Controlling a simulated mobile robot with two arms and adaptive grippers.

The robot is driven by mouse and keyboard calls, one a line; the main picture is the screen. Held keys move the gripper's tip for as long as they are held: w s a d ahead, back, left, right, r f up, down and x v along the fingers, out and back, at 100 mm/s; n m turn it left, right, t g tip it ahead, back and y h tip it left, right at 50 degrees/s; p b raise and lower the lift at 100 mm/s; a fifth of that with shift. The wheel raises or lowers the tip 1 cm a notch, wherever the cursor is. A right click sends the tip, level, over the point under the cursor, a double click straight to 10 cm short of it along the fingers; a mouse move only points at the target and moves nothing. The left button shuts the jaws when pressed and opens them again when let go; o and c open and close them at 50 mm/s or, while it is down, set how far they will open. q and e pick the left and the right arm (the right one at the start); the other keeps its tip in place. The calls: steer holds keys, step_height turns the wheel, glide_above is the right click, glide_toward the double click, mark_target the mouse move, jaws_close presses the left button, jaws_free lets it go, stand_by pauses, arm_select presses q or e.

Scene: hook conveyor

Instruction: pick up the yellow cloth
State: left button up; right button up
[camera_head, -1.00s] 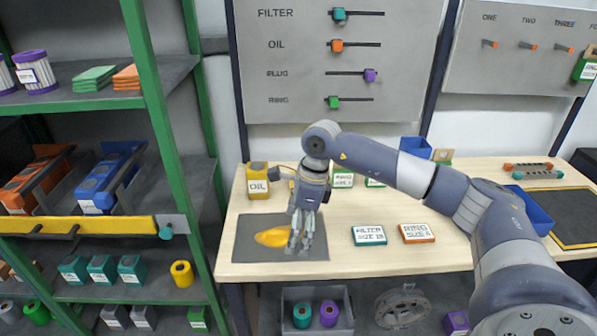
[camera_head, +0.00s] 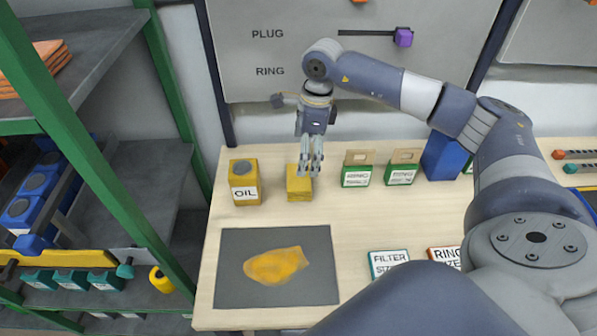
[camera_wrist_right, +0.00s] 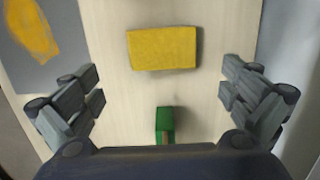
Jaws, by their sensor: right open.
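A yellow folded cloth, thick and rectangular (camera_head: 298,187), lies on the table behind the dark mat. It also shows in the right wrist view (camera_wrist_right: 162,48), lying flat between and ahead of my fingers. My right gripper (camera_head: 312,165) points down above it, apart from it and partly covering it in the head view. In the right wrist view my gripper (camera_wrist_right: 160,98) is open, with nothing between its fingers. My left gripper is not in view.
A flat yellow-orange patch (camera_head: 275,266) lies on the dark grey mat (camera_head: 235,290). A yellow OIL container (camera_head: 244,180) stands left of the cloth. Green-labelled holders (camera_head: 356,176) stand to its right, with FILTER (camera_head: 388,263) and RING (camera_head: 444,256) cards nearer. A green shelf post (camera_head: 90,150) rises at left.

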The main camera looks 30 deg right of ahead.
mark_target(299, 178)
steer(key=f, duration=0.3)
steer(key=shift+s+a+p, duration=0.15)
steer(key=shift+a+p, duration=0.15)
steer(key=shift+a, duration=0.05)
steer(key=f, duration=0.1)
steer(key=f+p, duration=0.1)
steer(key=f, duration=0.1)
steer(key=w+f+p, duration=0.1)
steer(key=f, duration=0.1)
steer(key=shift+a, duration=0.25)
steer(key=shift+f, duration=0.35)
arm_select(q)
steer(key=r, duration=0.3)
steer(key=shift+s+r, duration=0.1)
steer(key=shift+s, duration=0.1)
arm_select(e)
steer(key=c, duration=0.8)
